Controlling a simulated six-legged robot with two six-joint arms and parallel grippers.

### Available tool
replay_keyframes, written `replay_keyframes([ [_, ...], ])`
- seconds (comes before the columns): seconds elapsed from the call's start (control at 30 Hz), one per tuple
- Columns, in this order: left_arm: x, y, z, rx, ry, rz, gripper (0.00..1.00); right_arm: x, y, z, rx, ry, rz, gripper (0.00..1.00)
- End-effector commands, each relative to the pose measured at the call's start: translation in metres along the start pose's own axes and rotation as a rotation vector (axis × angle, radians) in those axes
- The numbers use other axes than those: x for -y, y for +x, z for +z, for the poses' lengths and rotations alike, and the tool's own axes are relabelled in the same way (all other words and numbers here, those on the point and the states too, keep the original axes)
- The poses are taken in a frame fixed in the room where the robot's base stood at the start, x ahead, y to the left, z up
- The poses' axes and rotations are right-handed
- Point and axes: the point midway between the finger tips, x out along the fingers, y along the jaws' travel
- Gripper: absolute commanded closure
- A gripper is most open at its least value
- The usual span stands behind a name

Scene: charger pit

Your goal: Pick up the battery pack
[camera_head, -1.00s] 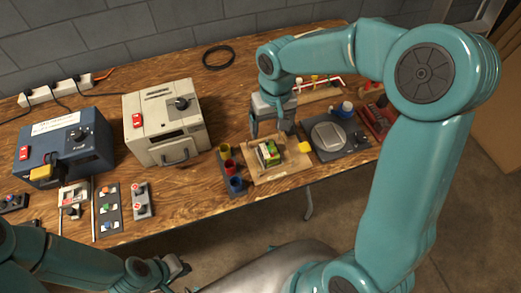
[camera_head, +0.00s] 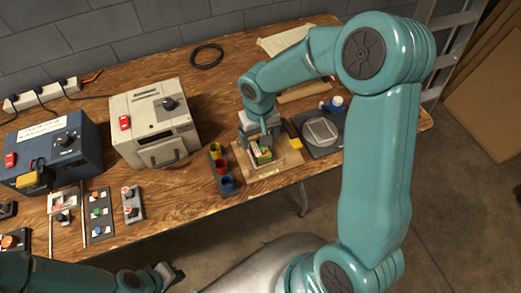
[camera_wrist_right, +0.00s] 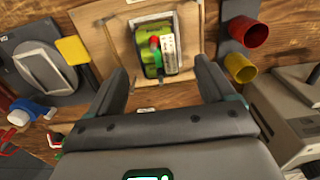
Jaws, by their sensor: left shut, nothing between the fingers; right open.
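The battery pack (camera_head: 261,156) is a small green and white block with a red part on top. It sits on a wooden board (camera_head: 285,165) on the bench. In the right wrist view the battery pack (camera_wrist_right: 160,50) lies in a pale frame beyond the fingertips. My right gripper (camera_head: 258,143) is open above and beside the pack; its two fingers (camera_wrist_right: 160,85) point toward the pack with nothing between them. My left gripper (camera_head: 172,274) is shut and empty, low in front of the bench.
Red, yellow and blue cups (camera_head: 222,167) stand left of the board. A grey scale-like device (camera_head: 320,132) is to its right, with a yellow block (camera_head: 295,142) between. A beige box (camera_head: 155,125) and a blue box (camera_head: 52,150) stand further left.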

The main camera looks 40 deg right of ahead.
Motion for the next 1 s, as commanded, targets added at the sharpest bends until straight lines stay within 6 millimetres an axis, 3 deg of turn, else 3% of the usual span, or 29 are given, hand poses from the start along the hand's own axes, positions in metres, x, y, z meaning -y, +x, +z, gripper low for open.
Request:
replay_keyframes([
  [0.33, -0.001, -0.004, 0.000, 0.000, 0.000, 0.000, 1.00, -0.002, 0.047, 0.000, 0.002, -0.004, -0.001, 0.17],
  [0.63, -0.001, -0.004, 0.000, 0.000, 0.000, 0.000, 1.00, -0.002, 0.053, 0.000, 0.000, -0.002, -0.002, 0.17],
  [0.67, -0.001, -0.004, 0.000, 0.000, 0.000, 0.000, 1.00, -0.002, 0.053, 0.000, 0.000, -0.002, -0.002, 0.24],
  [0.87, -0.001, -0.004, 0.000, 0.000, 0.000, 0.000, 1.00, -0.002, 0.053, 0.000, 0.000, -0.002, -0.002, 0.89],
  [1.0, -0.001, -0.004, 0.000, 0.000, 0.000, 0.000, 1.00, -0.002, 0.052, -0.001, -0.002, -0.002, -0.002, 0.90],
])
